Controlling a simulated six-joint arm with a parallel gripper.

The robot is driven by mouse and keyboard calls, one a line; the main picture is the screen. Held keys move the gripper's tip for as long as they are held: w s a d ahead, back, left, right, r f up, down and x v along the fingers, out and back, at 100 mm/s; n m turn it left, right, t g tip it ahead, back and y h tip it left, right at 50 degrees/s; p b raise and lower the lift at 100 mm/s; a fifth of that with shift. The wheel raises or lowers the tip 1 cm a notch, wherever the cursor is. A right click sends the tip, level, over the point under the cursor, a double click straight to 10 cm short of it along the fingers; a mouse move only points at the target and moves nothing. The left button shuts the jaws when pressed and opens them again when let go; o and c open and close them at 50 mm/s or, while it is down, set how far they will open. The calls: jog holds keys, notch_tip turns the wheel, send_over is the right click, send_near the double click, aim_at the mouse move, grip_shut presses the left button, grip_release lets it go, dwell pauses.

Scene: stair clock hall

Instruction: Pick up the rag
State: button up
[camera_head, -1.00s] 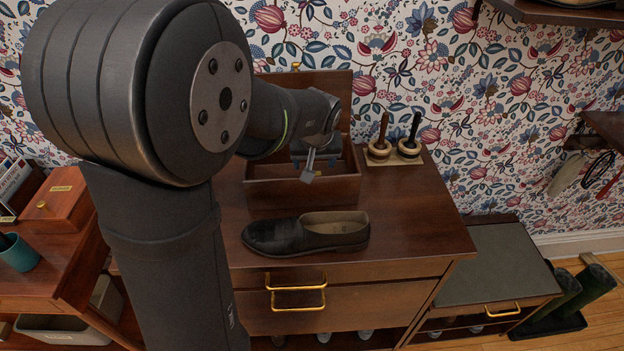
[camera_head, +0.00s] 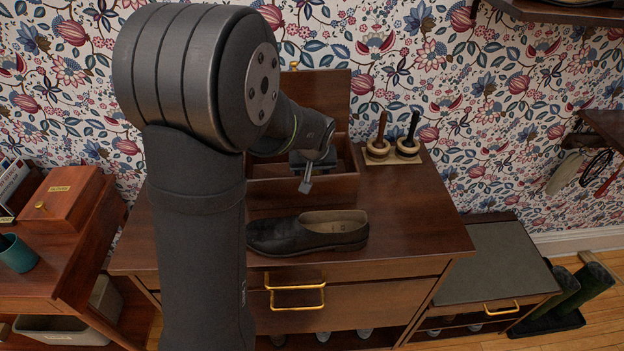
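I cannot clearly make out the rag. My gripper (camera_head: 306,184) points down over the front part of an open wooden box (camera_head: 335,190) on the dark wooden cabinet. It is seen edge-on, so I cannot tell whether its fingers are open or shut. I see nothing hanging from it. My arm and the box's front wall hide much of the box's inside.
A dark shoe (camera_head: 308,233) lies just in front of the box. Two brushes (camera_head: 395,148) with upright handles stand on a light base to the right. The cabinet top (camera_head: 425,225) is clear at right. Pale items (camera_head: 565,172) hang from a wall rack.

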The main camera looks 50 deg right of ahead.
jog(key=c, duration=0.7)
jog(key=shift+c, duration=0.2)
